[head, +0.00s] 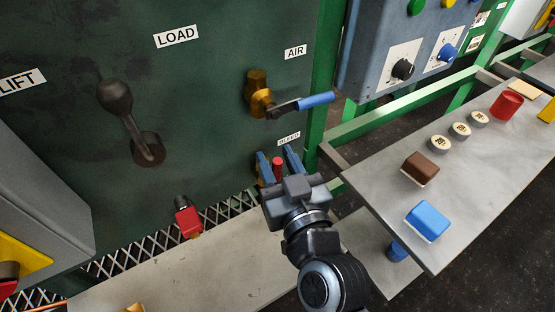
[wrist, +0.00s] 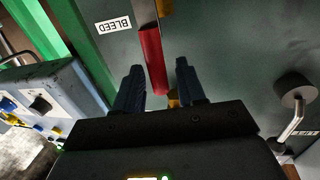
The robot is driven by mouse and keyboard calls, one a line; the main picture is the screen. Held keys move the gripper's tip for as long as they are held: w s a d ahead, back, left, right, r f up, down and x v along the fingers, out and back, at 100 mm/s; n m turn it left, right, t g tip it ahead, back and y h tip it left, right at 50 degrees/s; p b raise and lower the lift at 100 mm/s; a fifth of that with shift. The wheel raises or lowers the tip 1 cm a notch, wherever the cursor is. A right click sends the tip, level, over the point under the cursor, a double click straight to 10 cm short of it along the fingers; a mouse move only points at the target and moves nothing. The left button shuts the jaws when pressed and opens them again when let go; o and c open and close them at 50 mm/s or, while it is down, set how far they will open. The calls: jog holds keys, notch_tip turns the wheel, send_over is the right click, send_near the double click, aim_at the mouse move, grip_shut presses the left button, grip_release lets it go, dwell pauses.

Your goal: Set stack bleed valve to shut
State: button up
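The bleed valve's red handle (head: 278,168) is on the dark green panel, under the BLEED label (head: 289,139). In the wrist view the red handle (wrist: 152,60) hangs from a grey metal lever, near the BLEED label (wrist: 114,23). Brass of the valve (head: 258,170) shows partly behind my gripper. My gripper (head: 278,160) is open, with one blue finger on each side of the red handle. In the wrist view the handle's end lies between the fingers of my gripper (wrist: 160,82), with a gap visible on both sides. My gripper hides the lower valve area in the head view.
Above is the AIR valve with a blue handle (head: 316,100). A dark LOAD lever (head: 127,115) is at left, and a red-capped fitting (head: 187,218) below it. A grey bench (head: 470,165) with blocks and discs stands at right. A blue control box (head: 405,50) is upper right.

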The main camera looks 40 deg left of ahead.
grip_shut()
jog(key=shift+w+d, duration=0.1)
dwell(0.5)
jog(key=w+d+f+m+g, duration=0.3)
jog(key=w+f+m, duration=0.4)
jog(key=m, duration=0.8)
jog(key=shift+w+d+f+m+g+b, duration=0.15)
jog(key=shift+w+f+m+g+b, duration=0.25)
jog(key=shift+f, duration=0.65)
grip_release()
